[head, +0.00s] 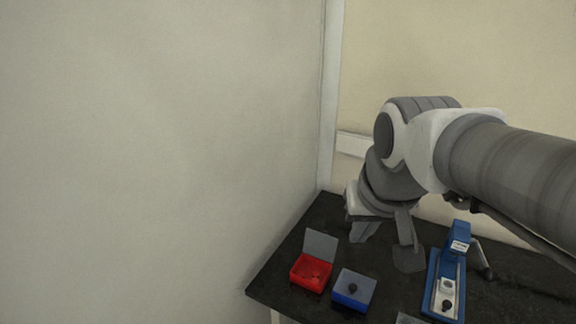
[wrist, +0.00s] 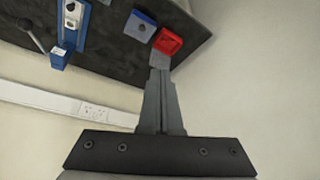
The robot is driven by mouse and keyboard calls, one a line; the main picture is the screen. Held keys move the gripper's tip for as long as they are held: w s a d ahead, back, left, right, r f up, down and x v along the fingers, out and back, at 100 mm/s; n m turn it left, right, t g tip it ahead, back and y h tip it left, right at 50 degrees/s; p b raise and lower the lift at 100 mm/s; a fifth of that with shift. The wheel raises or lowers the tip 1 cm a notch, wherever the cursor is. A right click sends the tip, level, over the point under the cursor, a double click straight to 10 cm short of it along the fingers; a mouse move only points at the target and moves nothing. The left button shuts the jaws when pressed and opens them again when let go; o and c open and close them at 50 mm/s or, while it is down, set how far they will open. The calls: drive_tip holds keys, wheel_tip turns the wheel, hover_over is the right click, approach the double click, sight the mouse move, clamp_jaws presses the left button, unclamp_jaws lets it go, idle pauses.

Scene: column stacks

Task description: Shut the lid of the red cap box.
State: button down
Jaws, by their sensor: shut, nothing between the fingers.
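The red cap box (head: 310,273) stands on the dark table with its grey lid (head: 320,245) raised at the back edge. Small dark contents show inside, too small to tell. The box also shows in the wrist view (wrist: 169,42), at the upper middle beyond my fingers. My gripper (wrist: 160,72) is shut and empty, its fingers pointing toward the lid side of the box. In the wrist view the fingertips overlap the grey lid, so I cannot tell whether they touch it. In the head view my gripper is behind and right of the lid, partly hidden by my wrist.
A blue device (head: 433,290) with a lever stands further right. The wall is close on the left. A wall socket (wrist: 92,108) shows in the wrist view.

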drive_tip(key=w+d+m+g+p, duration=0.1)
drive_tip(key=w+m, duration=0.1)
drive_tip(key=w, duration=1)
drive_tip(key=m+g+p, duration=0.2)
hover_over(321, 244)
drive_tip(key=w+d, duration=0.1)
drive_tip(key=d, duration=0.1)
wheel_tip(321, 244, down, 10)
drive_tip(key=w+d+f+m, duration=0.1)
drive_tip(key=w+d+f, duration=0.1)
drive_tip(key=w+f, duration=0.45)
wheel_tip(321, 244, down, 12)
drive_tip(key=p, duration=0.1)
drive_tip(key=shift+h, duration=0.3)
drive_tip(key=shift+s+a+r+p, duration=0.2)
drive_tip(key=shift+s+a, duration=0.1)
drive_tip(key=shift+s, duration=0.25)
drive_tip(key=shift+s+a+r+p, duration=0.2)
drive_tip(key=shift+s+a, duration=0.1)
drive_tip(key=shift+s, duration=0.3)
drive_tip(key=shift+s+a+r+p, duration=0.1)
drive_tip(key=shift+s+a+r, duration=0.15)
drive_tip(key=shift+s, duration=0.3)
drive_tip(key=shift+a+f+h+b, duration=0.15)
drive_tip(key=shift+h+b, duration=0.15)
drive_tip(key=shift+b, duration=0.3)
